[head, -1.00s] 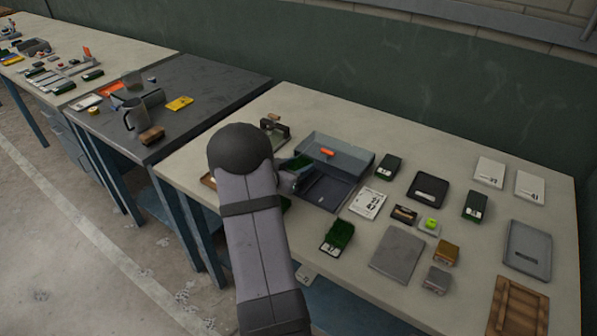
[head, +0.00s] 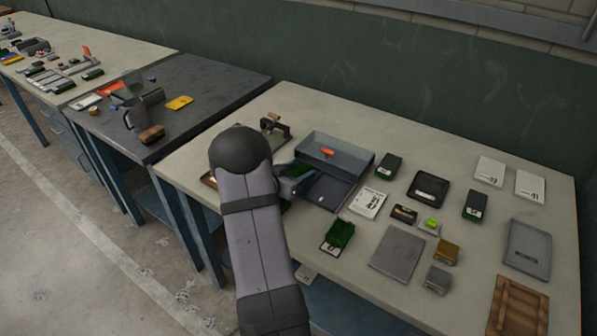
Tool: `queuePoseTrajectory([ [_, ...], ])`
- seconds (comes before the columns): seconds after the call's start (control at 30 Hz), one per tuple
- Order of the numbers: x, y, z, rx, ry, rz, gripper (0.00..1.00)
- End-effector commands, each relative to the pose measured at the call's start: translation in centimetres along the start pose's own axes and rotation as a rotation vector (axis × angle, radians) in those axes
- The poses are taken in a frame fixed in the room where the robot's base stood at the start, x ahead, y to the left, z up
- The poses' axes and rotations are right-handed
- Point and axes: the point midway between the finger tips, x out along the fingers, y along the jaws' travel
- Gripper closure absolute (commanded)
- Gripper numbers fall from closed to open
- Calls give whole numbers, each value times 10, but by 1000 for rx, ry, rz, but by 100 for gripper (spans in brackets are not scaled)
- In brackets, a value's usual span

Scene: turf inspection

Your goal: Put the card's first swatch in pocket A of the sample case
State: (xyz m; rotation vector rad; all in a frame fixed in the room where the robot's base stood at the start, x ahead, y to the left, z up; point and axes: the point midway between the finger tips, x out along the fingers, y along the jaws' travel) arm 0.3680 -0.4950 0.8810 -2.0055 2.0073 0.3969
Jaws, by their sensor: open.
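The sample case (head: 360,168) appears to be the open grey box in the middle of the near table, with a lower dark section (head: 328,194) at its front. My gripper (head: 303,184) is open at the left side of this case, partly hidden by my arm. A bit of green (head: 285,168) shows beside the gripper; I cannot tell whether it is a swatch. A white card (head: 367,204) with black marks lies right of the case. Green swatches with white labels lie in front of it (head: 337,237), behind it (head: 388,166) and farther right (head: 475,205). Pocket letters are unreadable.
An orange item (head: 328,153) is in the case's back section. Right of it are a black tray (head: 428,190), a grey plate (head: 397,252), small blocks (head: 446,252) and a wooden crate (head: 518,306).

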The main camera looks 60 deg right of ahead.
Motion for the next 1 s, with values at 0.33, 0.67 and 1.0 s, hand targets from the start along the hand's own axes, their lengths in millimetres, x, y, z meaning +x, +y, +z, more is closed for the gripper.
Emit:
queuePoseTrajectory([
  [0.33,-31,-1,-2,1,0,-3,50],
  [0.67,-89,-1,-2,0,1,-4,50],
  [1.0,-120,0,-2,-1,0,-1,50],
])
